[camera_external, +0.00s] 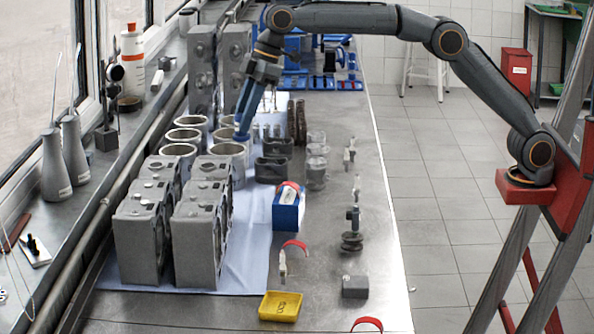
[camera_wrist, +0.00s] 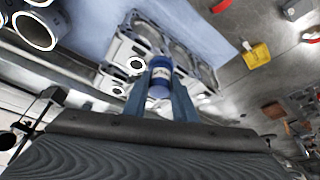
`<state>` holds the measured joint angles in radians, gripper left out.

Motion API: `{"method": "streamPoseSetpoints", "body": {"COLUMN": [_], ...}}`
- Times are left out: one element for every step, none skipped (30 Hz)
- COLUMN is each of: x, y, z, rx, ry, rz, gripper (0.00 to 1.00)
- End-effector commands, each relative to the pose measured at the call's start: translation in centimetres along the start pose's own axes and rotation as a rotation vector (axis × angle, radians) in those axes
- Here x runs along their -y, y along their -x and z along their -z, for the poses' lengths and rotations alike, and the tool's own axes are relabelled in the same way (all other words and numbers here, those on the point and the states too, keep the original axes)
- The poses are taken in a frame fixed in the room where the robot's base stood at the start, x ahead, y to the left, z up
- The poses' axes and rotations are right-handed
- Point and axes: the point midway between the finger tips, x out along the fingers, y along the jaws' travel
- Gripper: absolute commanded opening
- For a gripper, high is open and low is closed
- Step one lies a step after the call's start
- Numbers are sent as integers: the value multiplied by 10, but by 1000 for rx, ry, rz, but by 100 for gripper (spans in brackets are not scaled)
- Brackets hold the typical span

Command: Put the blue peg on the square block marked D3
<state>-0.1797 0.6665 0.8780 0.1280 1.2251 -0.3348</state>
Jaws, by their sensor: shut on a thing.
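My gripper (camera_external: 244,122) is shut on a blue peg (camera_external: 240,137), high over the left part of the workbench, near the metal cylinder sleeves. In the wrist view my gripper (camera_wrist: 160,90) has its two blue-grey fingers on either side of the blue peg (camera_wrist: 160,70), which carries a white label too small to read. A small grey square block (camera_external: 355,287) sits on the bench at the front right in the external view. I cannot read any D3 mark on it, nor find one elsewhere.
Engine blocks (camera_external: 199,235) stand at the front left on a blue cloth, with cylinder sleeves (camera_external: 178,155) behind them. A blue box (camera_external: 288,218), a yellow tray (camera_external: 280,306) and a dark stacked part (camera_external: 352,240) stand nearby. Bare bench lies around the grey block.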

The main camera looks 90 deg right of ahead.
Motion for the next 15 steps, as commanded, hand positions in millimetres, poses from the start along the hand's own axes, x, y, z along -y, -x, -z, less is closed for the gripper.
{"method": "streamPoseSetpoints", "body": {"x": [30, 44, 64, 79, 94, 114, 128, 143, 163, 177, 191, 211, 225, 238, 256], "y": [4, 4, 4, 5, 5, 6, 7, 7, 9, 10, 11, 13, 14, 15, 17], "z": [2, 2, 2, 1, 0, -2, -4, -6, -9, -12, -16, -21, -25, -29, -35], "rx": [-1, -1, -2, -1, -1, -1, -2, 0, -1, -1, -1, -2, 0, -1, -1], "ry": [30, 45, 65, 81, 96, 116, 132, 147, 168, 183, 198, 219, 235, 250, 270], "rz": [13, 19, 27, 34, 40, 48, 55, 61, 69, 76, 82, 91, 97, 103, 111], "gripper": [0, 0, 0, 0, 0, 0, 0, 0, 0, 0, 0, 0, 0, 0, 0]}}
